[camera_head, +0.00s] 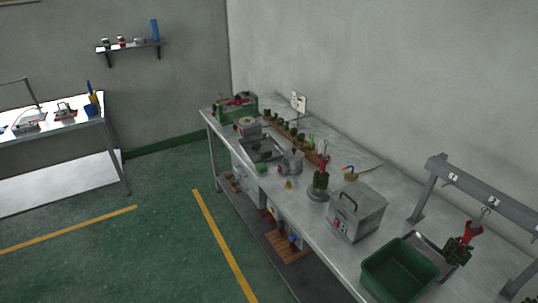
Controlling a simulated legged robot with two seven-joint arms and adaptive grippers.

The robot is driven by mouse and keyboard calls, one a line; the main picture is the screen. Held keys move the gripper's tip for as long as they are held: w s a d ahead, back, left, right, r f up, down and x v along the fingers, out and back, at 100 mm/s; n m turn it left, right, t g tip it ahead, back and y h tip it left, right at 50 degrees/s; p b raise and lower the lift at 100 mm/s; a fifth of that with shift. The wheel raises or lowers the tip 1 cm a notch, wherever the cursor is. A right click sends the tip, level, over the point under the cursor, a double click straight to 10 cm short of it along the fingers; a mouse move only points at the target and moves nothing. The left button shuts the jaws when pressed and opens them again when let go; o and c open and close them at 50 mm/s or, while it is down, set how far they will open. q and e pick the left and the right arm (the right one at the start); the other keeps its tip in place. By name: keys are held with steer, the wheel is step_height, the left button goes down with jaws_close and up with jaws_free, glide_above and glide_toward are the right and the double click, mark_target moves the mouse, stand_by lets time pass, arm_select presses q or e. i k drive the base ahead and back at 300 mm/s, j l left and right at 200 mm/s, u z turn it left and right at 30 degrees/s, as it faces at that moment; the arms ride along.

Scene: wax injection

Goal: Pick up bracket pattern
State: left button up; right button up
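Several small dark green patterns stand in a row on a wooden rack (304,147) along the wall side of the long metal bench (340,262). A small bright green piece (262,168) lies near the bench's front edge. At this size I cannot tell which piece is the bracket pattern. A green pattern cluster with a red top (321,180) stands upright on a round grey base. Another cluster with a red top (459,249) hangs from a grey rail at the right. Neither of my grippers is in view.
A grey metal box with a handle (356,212), an open green bin (399,272) and a metal tray (431,245) crowd the near bench. A sunken metal basin (262,148) and green machine (237,107) are farther off. Green floor (165,225) is clear in front.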

mark_target(269, 152)
steer(key=i+j+u, duration=0.15)
steer(key=u, duration=0.35)
steer(key=i+u, duration=0.2)
steer(key=u, duration=0.25)
steer(key=i, duration=2.15)
steer(key=j+u, duration=0.05)
steer(key=j, duration=0.05)
